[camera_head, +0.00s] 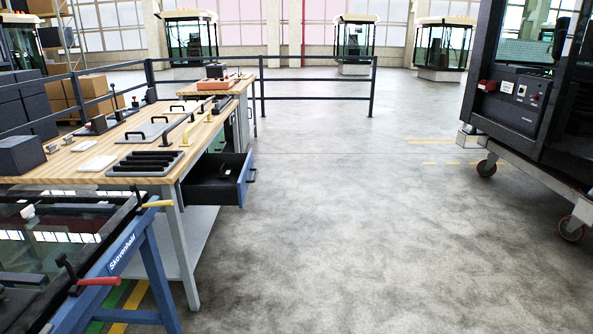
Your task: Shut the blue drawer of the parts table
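The parts table (75,177) has a light wooden top and grey legs and stands at the left. Its blue drawer (244,180) is pulled out toward the right from under the table top. The drawer has a blue front with a dark handle (252,176) and dark inner walls. My gripper is not in view.
A blue trestle (133,254) with a glass panel stands in the left foreground. A cab on a wheeled trolley (520,165) stands at the right. A dark railing (318,98) runs behind the table. The grey floor (370,230) between is clear.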

